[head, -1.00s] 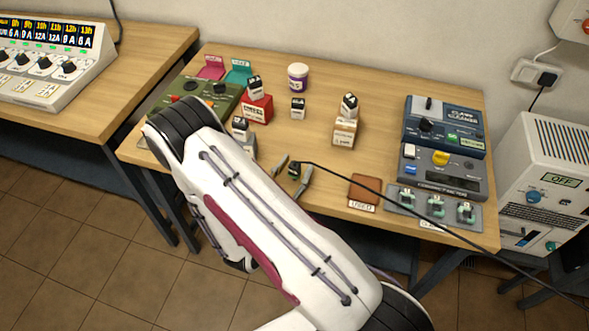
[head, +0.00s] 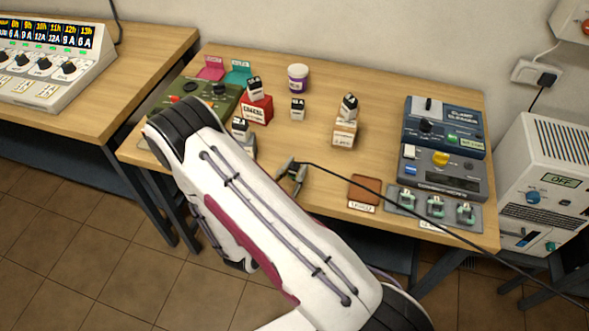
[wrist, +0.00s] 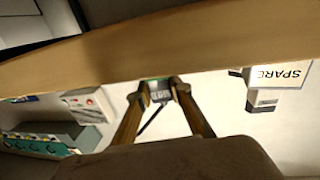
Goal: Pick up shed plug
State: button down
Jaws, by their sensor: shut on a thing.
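The shed plug (head: 294,166) is a small dark plug on a long black cable, near the front edge of the wooden table (head: 320,185). My gripper (head: 291,172) is shut on it, with a finger on each side. In the wrist view the plug (wrist: 159,94) shows as a grey block with a green edge between my two fingertips (wrist: 160,88). My arm hides part of the table in front. I cannot tell whether the plug touches the tabletop.
The cable (head: 400,208) runs right across the table, over its front edge. A brown pad (head: 364,188) lies to the right. Beyond it are the blue and grey devices (head: 442,128) and a rack of green clamps (head: 435,206). Labelled boxes (head: 256,108) and a purple-white tub (head: 298,78) stand behind.

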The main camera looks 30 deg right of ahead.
aim_at(295, 165)
jog(key=shift+r, duration=0.1)
jog(key=shift+r, duration=4.9)
